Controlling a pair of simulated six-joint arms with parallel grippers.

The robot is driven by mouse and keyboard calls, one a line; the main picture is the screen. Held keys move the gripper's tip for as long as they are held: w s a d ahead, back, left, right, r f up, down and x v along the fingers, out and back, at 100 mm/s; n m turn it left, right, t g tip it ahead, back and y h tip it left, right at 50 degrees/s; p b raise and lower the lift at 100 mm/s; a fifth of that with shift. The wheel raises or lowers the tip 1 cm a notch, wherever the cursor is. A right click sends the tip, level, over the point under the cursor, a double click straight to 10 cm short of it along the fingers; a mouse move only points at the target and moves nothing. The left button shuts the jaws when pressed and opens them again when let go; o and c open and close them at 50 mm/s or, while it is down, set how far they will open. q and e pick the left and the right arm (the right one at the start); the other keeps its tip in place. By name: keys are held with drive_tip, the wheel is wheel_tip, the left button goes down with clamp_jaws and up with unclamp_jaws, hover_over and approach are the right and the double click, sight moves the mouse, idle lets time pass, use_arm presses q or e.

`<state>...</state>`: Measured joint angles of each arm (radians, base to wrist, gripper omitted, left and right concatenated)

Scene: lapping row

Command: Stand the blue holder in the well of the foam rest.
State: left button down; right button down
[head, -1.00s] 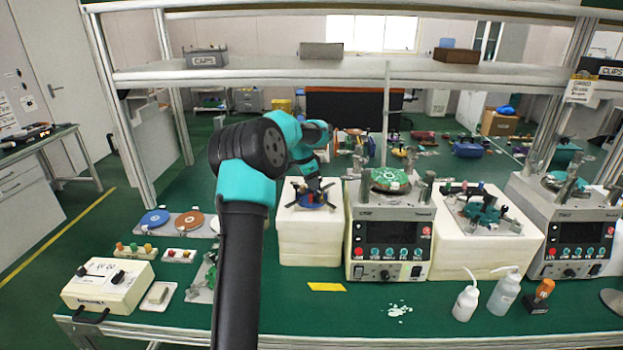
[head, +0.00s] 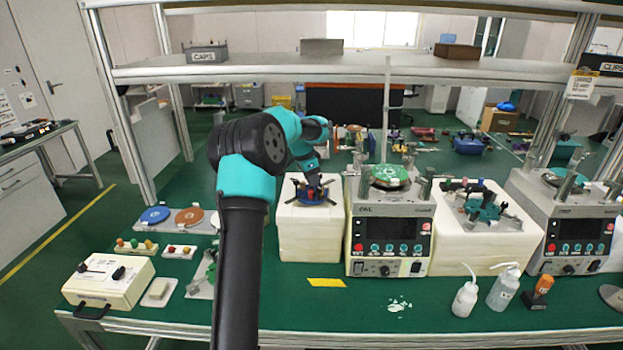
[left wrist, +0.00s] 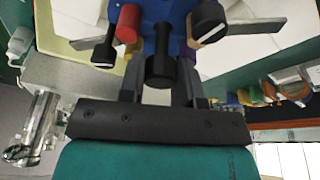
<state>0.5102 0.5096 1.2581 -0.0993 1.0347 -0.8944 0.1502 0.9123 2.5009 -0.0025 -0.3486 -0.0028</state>
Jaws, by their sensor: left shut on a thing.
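The blue holder (head: 310,199), with dark arms spread around it and a small red part, is at the top of the white foam rest (head: 309,239), left of the middle in the head view. My left gripper (head: 314,187) is over it. In the left wrist view my left gripper (left wrist: 160,88) is shut on the black knob of the blue holder (left wrist: 166,22), between its two fingers. The well is hidden under the holder, so I cannot tell whether the holder is seated in it. My right gripper is not in view.
A grey lapping machine (head: 388,232) stands just right of the foam rest. Another white foam block (head: 470,249) with a teal fixture is farther right. Bottles (head: 466,297) stand at the front right. A cream control box (head: 108,279) is at the front left. A shelf (head: 300,70) spans above.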

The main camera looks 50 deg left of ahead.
use_arm(q)
drive_tip(key=shift+f, duration=1.1)
idle(0.7)
drive_tip(key=c, duration=0.7)
unclamp_jaws()
drive_tip(key=shift+c, duration=0.2)
drive_tip(key=v, duration=1.7)
drive_tip(key=shift+r, duration=0.25)
